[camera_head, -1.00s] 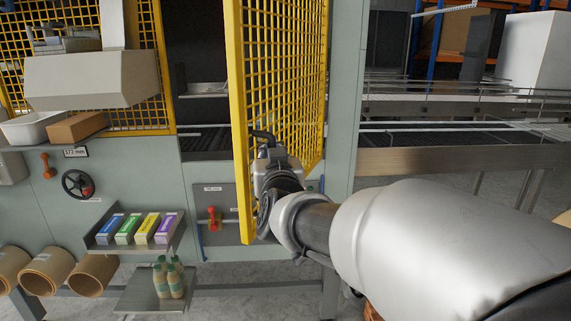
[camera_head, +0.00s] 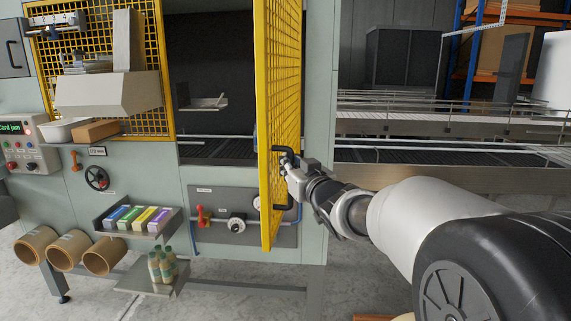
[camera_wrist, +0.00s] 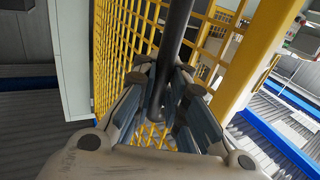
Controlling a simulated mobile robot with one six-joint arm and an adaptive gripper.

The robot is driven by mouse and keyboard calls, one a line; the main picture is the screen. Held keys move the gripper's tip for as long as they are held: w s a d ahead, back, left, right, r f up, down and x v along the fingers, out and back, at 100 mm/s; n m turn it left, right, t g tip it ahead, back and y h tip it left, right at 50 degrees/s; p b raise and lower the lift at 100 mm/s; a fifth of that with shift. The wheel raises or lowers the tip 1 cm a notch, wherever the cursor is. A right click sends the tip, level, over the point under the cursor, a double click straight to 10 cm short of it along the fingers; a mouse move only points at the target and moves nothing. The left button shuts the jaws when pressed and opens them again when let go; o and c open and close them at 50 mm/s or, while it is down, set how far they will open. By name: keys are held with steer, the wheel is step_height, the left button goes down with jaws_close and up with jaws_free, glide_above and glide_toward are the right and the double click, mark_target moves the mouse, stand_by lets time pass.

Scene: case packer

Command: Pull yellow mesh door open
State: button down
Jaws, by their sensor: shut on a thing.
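The yellow mesh door (camera_head: 265,120) stands swung out from the grey-green machine, seen nearly edge-on in the head view. Its black bar handle (camera_head: 277,151) is on the right-hand face of the door. My gripper (camera_head: 288,165) is shut on this handle. In the wrist view the dark handle bar (camera_wrist: 173,45) runs down between the fingers of my gripper (camera_wrist: 160,95), with the yellow mesh (camera_wrist: 118,45) behind it. The door opening (camera_head: 212,85) to the left of the door is dark inside, with a small tray and rollers showing.
A shelf with colored boxes (camera_head: 138,219) and a lower shelf with bottles (camera_head: 160,268) stick out at the left. A panel with a red valve handle (camera_head: 203,214) lies behind the door. A conveyor (camera_head: 440,125) runs at the right.

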steer(key=shift+s+d+f, duration=0.1)
steer(key=shift+f, duration=0.2)
steer(key=c, duration=2)
jaws_free()
steer(key=shift+s+r, duration=0.1)
steer(key=shift+c, duration=0.2)
steer(key=shift+o, duration=0.6)
steer(key=shift+s+r, duration=0.1)
steer(key=shift+s, duration=0.05)
steer(key=o, duration=0.3)
steer(key=shift+r, duration=0.1)
steer(key=v, duration=1.2)
steer(key=shift+d, duration=0.1)
